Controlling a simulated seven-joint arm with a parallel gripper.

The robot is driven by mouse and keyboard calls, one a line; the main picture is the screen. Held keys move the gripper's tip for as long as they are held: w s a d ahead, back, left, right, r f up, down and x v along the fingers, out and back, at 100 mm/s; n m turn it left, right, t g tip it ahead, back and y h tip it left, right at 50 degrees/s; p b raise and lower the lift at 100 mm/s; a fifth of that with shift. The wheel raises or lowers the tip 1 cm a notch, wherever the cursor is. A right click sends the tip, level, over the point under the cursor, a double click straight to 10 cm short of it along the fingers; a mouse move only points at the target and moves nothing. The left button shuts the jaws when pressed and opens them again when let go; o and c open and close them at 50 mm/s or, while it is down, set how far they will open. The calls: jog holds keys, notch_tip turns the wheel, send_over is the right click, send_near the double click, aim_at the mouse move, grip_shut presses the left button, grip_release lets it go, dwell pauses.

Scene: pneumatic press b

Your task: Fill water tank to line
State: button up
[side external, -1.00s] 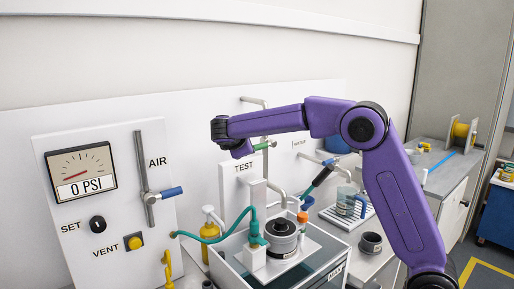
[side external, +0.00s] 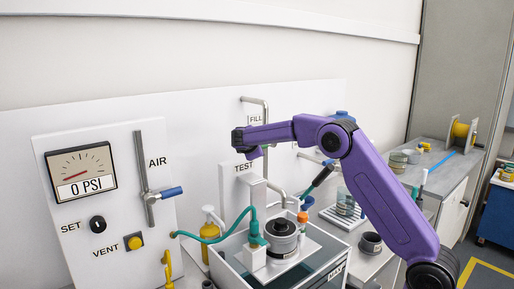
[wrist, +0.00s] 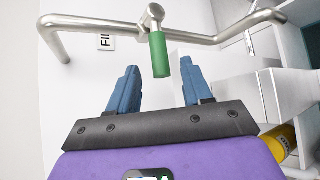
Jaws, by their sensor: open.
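The fill pipe (side external: 266,104) runs down the back panel beside the FILL sign (side external: 255,119). In the wrist view the metal pipe (wrist: 95,24) carries a valve with a green handle (wrist: 159,56) pointing toward me. My gripper (wrist: 160,76) is open, with its blue fingers on either side of and below the handle's end. I see no contact with the handle. In the side view my arm's end largely hides the gripper and handle. The water tank (side external: 231,274) is a grey open box below, with a MAX mark (side external: 335,272); its water level is hard to tell.
A dark cylinder (side external: 281,232) and a green hose (side external: 212,239) sit at the tank. A yellow bottle (side external: 208,228) stands left of it. The TEST panel (side external: 243,180) is behind it. A beaker (side external: 345,202) stands on a rack to the right.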

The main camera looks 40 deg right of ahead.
jog(key=shift+x, duration=1.2)
grip_shut()
jog(key=shift+r, duration=0.15)
jog(key=d+r+m+g+y, duration=0.1)
jog(key=d+r+m+y, duration=0.2)
jog(key=r+y, duration=0.2)
jog(key=shift+r+y, duration=0.2)
jog(key=shift+y, duration=1)
jog(key=shift+d, duration=0.1)
